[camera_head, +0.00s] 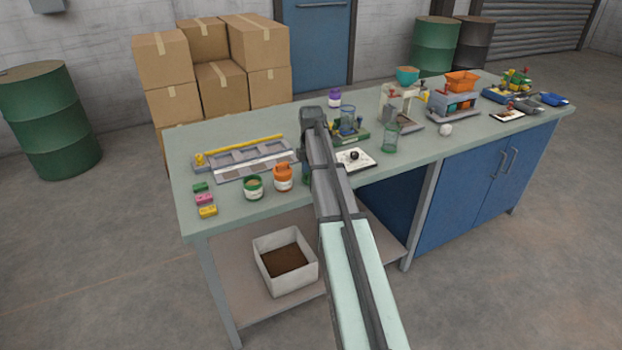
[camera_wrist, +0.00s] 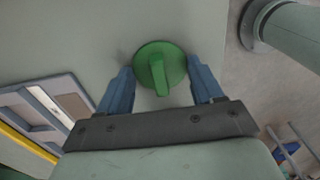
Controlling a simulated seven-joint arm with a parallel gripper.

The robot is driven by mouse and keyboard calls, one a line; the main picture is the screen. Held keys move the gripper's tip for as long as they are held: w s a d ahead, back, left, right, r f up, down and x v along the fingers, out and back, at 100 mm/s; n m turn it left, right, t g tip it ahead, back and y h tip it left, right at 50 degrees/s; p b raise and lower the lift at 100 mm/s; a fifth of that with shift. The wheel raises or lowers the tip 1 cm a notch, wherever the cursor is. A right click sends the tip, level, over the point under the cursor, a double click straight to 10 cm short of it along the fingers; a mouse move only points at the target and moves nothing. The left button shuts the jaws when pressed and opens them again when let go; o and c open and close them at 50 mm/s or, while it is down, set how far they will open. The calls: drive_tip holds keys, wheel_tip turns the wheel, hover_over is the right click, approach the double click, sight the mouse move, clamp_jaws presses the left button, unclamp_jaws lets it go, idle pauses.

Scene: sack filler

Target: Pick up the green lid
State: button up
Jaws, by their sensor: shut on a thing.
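The green lid (camera_wrist: 160,62) is a round disc with a raised bar handle, seen from above in the wrist view. My gripper (camera_wrist: 160,75) has its two blue fingers on opposite sides of the lid, shut on its rim. Whether the lid is clear of what lies below it is hard to tell. In the head view my arm reaches over the bench and hides most of my gripper, and I cannot make out the lid there for sure.
The bench (camera_head: 232,220) holds a grey frame tray (camera_head: 255,160), a green-banded jar (camera_head: 253,188), an orange jar (camera_head: 283,178) and small coloured blocks (camera_head: 205,200) at the left.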

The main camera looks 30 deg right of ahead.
drive_tip(key=c, duration=0.4)
wheel_tip(320, 180, up, 9)
drive_tip(key=shift+r, duration=0.1)
drive_tip(key=shift+a+r, duration=0.65)
drive_tip(key=shift+a, duration=2.7)
drive_tip(key=shift+a+r, duration=0.7)
drive_tip(key=shift+a, duration=2.65)
drive_tip(key=shift+a+r, duration=0.65)
drive_tip(key=shift+a, duration=2.7)
